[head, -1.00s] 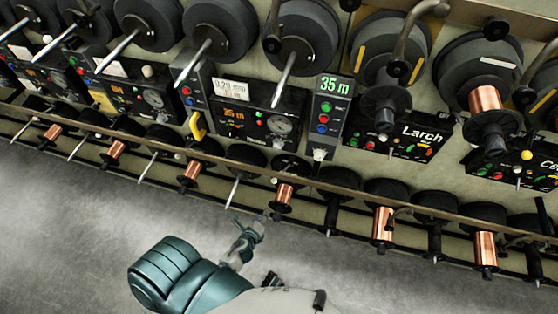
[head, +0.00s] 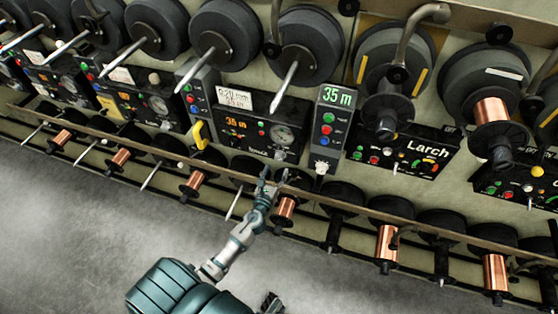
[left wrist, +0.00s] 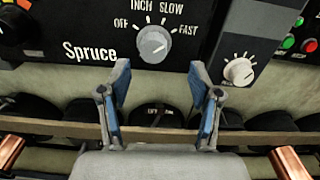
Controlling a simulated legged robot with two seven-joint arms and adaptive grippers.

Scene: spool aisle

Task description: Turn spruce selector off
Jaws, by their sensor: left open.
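The Spruce panel (head: 250,128) is a black box with a lit readout, a round gauge and coloured buttons. Its selector is a round grey knob (left wrist: 153,44), at the top middle of the left wrist view, with marks OFF, INCH, SLOW and FAST around it. I cannot tell for sure which mark it points to. My left gripper (head: 273,182) is open and empty, just below the panel in the head view. In the left wrist view its blue-padded fingers (left wrist: 160,80) stand apart below the knob, not touching it.
A grey side box (head: 326,128) reading 35 m, with a smaller white knob (left wrist: 239,71), stands right of the panel. A long rail (head: 370,212) runs below, with copper spools (head: 388,242) under it. The Larch panel (head: 405,152) is further right. Grey floor lies open in front.

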